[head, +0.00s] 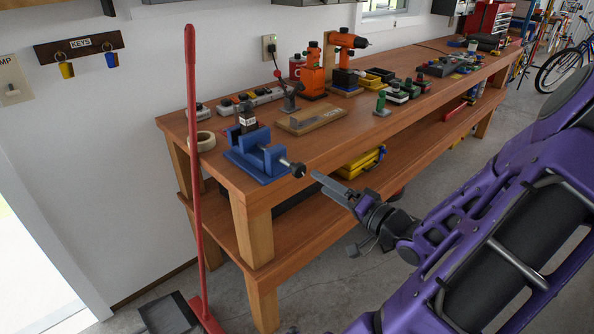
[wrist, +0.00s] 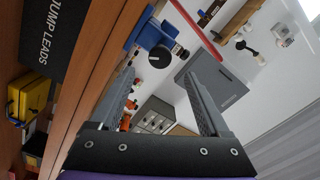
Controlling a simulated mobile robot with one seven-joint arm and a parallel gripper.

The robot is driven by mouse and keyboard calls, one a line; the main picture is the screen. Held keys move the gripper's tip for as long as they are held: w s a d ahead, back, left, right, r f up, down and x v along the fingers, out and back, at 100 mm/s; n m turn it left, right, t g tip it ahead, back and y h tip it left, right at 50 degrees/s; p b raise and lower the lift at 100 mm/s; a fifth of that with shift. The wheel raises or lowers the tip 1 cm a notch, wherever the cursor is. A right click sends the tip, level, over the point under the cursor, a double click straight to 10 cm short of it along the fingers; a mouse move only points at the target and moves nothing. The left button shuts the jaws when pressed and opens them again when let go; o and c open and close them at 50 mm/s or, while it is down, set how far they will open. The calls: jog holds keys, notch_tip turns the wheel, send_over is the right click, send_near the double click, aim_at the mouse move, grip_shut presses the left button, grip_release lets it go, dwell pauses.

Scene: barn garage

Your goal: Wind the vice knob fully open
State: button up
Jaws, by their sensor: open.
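The blue vice (head: 262,163) sits at the near left corner of the wooden bench. Its round black knob (head: 298,170) sticks out at the bench's front side. In the wrist view the knob (wrist: 160,56) is face-on near the top middle, with the blue vice body (wrist: 150,35) behind it. My gripper (head: 319,178) is just to the right of the knob in the head view, pointing at it. In the wrist view my gripper (wrist: 158,77) is open, with the knob lying between and beyond the fingertips. The fingers appear apart from the knob.
The workbench (head: 230,182) carries a wooden board (head: 312,118), orange tools and several small boxes behind the vice. A red broom handle (head: 191,100) stands at the bench's left end. A yellow case (head: 360,163) is on the lower shelf. The floor in front is clear.

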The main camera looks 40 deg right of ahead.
aim_at(302, 171)
jog(key=w, duration=0.3)
jog(key=w+b, duration=0.1)
jog(key=w, duration=0.6)
jog(key=shift+a, duration=0.4)
jog(key=shift+c, duration=0.2)
jog(key=shift+s, duration=0.1)
grip_shut()
